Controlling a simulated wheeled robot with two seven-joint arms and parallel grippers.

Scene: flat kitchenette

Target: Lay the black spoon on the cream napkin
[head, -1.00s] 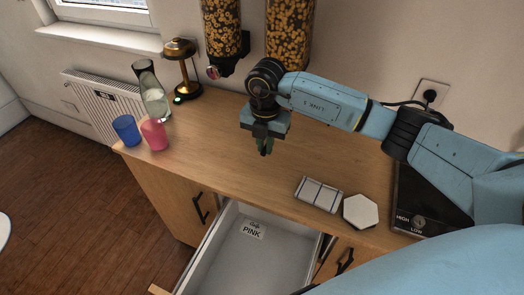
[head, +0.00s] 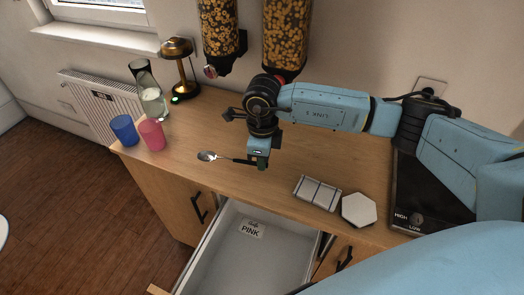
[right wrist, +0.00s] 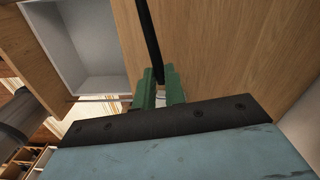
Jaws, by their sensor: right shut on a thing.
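My right gripper (head: 261,160) is shut on the black handle of the spoon (head: 208,156), above the wooden counter. The spoon's silver bowl points left, and its dark handle runs back to the fingers. In the right wrist view the black handle of the spoon (right wrist: 148,35) runs up from between the green fingertips of my right gripper (right wrist: 158,88); the bowl is out of that view. My left gripper is not in view.
A white hexagonal piece (head: 359,209) lies just right of the cloth, before a black hob (head: 425,200). A drawer (head: 240,262) stands open below. A blue cup (head: 124,130), pink cup (head: 151,134), carafe (head: 149,92) and lamp (head: 180,70) are at left.

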